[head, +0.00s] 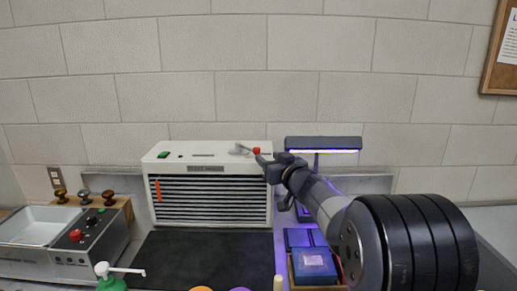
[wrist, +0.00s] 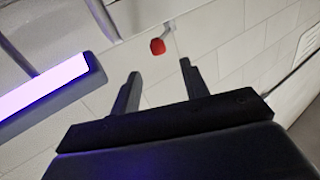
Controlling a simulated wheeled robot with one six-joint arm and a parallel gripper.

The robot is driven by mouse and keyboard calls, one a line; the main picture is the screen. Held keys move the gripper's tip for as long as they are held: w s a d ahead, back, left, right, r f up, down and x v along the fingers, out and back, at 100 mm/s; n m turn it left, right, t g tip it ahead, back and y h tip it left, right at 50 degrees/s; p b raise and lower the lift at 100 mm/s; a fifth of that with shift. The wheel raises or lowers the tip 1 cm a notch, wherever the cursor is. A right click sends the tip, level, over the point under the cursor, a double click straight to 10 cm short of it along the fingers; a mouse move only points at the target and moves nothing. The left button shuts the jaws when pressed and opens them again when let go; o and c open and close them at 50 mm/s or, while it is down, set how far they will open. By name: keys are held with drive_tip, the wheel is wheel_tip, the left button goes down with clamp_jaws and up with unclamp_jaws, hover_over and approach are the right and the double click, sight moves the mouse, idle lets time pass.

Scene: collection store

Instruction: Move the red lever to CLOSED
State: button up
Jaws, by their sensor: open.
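The lever's red knob (head: 256,150) sits at the end of a short grey arm on top of a white louvred cabinet (head: 215,168), near its right end. In the wrist view the red knob (wrist: 157,46) shows beyond the fingertips, between their lines, on its pale stalk. My gripper (head: 262,159) is at the cabinet's top right corner, close to the knob. In the wrist view my gripper (wrist: 159,70) is open, with nothing between its fingers. I cannot tell whether it touches the knob. No CLOSED marking is readable.
A lit purple lamp (head: 323,143) stands just right of my gripper, and its bright tube (wrist: 45,95) fills the wrist view's left. Blue boxes (head: 300,237) lie below it. A dark mat (head: 190,259) lies before the cabinet. A green pump bottle (head: 111,283) stands at the front.

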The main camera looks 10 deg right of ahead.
sight(258, 150)
drive_tip(key=p+x, duration=0.1)
drive_tip(key=x, duration=0.8)
drive_tip(key=shift+f, duration=0.1)
drive_tip(key=shift+c, duration=0.4)
